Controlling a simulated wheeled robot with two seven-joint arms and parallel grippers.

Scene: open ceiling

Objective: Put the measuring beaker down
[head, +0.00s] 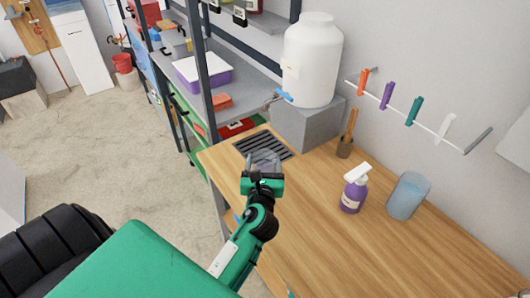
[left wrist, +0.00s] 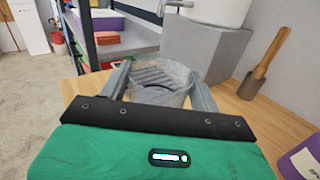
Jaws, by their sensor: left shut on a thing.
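The clear measuring beaker (head: 265,159) shows in the head view at the tip of my left gripper (head: 263,174), over or at the near part of the dark slotted drain grate (head: 267,144). In the left wrist view the beaker (left wrist: 160,94) stands between the two grey fingers, and the grate shows through and behind it. My left gripper is shut on the beaker. The gripper hides the beaker's lower part, so I cannot tell whether its base touches the grate. My right gripper is not in view.
A white tank (head: 312,62) with a blue tap stands on a grey block (head: 306,124) behind the grate. The wooden counter (head: 310,220) is clear in front.

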